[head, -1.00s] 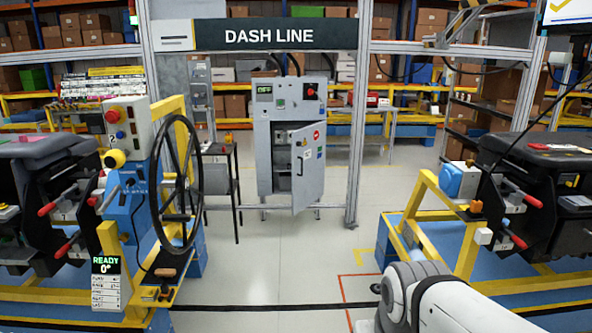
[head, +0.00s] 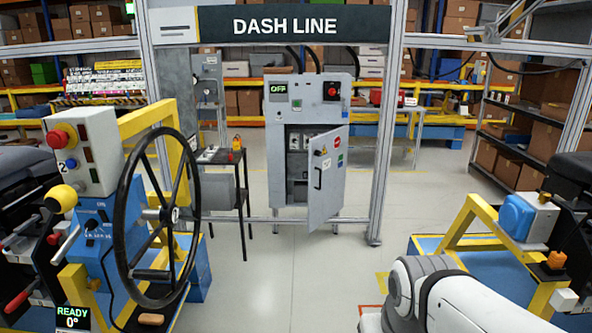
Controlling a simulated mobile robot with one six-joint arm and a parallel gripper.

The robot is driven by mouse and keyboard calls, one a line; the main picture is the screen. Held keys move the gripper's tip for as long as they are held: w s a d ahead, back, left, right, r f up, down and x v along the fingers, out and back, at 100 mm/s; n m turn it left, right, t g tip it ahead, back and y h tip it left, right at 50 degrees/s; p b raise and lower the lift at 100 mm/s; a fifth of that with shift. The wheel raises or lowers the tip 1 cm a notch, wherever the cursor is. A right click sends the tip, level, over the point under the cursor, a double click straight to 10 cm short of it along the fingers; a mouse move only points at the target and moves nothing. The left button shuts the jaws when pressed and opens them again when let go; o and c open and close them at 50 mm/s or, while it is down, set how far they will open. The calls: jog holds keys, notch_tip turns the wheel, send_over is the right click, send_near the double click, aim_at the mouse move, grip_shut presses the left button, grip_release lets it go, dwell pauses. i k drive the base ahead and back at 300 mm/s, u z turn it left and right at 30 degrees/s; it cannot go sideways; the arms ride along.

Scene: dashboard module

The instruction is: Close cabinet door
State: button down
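The grey control cabinet (head: 308,113) stands on legs beyond the DASH LINE frame, near the middle of the head view. Its door (head: 328,178) is hinged on the right and stands partly open, swung out toward me. A dark handle (head: 318,177) and small warning labels are on the door. The cabinet's inside (head: 298,150) shows through the gap on the left. The display on its upper part reads OFF. A white link of my arm shows at the bottom right. My gripper is out of view.
A large black handwheel (head: 158,215) on a blue and yellow station stands at left. A small dark side table (head: 220,158) is left of the cabinet. A yellow frame (head: 475,225) stands at right. A metal post (head: 385,140) is right of the door. The floor (head: 300,270) between is clear.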

aim_at(327, 172)
jog(key=i, duration=3.65)
jog(key=z, duration=0.05)
